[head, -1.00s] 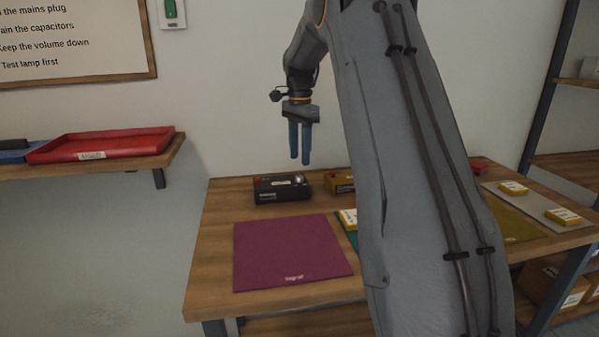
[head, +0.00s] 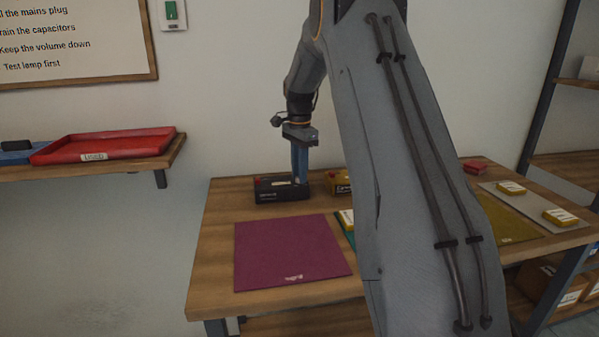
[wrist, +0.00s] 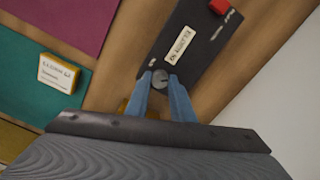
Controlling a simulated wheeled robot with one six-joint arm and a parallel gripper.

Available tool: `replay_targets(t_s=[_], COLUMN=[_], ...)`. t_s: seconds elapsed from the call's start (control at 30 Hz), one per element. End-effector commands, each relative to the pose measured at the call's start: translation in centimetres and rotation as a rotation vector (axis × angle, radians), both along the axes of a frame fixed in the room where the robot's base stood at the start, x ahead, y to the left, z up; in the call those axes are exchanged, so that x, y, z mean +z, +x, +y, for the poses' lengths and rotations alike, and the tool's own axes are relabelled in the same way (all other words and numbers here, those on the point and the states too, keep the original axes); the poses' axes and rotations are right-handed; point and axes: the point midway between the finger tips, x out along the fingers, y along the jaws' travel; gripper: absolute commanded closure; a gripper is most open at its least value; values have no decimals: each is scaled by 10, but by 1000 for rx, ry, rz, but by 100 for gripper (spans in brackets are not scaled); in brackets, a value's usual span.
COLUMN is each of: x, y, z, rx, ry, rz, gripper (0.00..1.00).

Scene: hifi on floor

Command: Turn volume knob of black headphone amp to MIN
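The black headphone amp (head: 280,190) stands at the back left of the wooden table. In the wrist view the amp (wrist: 197,55) shows a light label, a red part at its far end and a round grey knob (wrist: 160,79) at its near end. My gripper (head: 300,182) points straight down over the right part of the amp. In the wrist view its two blue fingertips (wrist: 160,77) stand on either side of the knob, close around it. I cannot tell whether both fingers touch the knob. The knob's pointer is too small to read.
A yellow box (head: 341,186) stands just right of the amp. A purple mat (head: 290,250) lies in front. A yellow-and-white box (wrist: 58,73) rests on a teal mat (wrist: 25,95). My arm hides the table's middle. A red tray (head: 105,147) sits on the left shelf.

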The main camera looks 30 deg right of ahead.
Motion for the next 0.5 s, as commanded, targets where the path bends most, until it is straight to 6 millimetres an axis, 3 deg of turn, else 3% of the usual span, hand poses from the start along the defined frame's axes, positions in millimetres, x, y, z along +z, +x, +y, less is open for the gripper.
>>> replay_targets(t_s=[0.5], x=[1], y=[0], z=[0], rx=[125], ry=[0], rz=[0], gripper=[100])
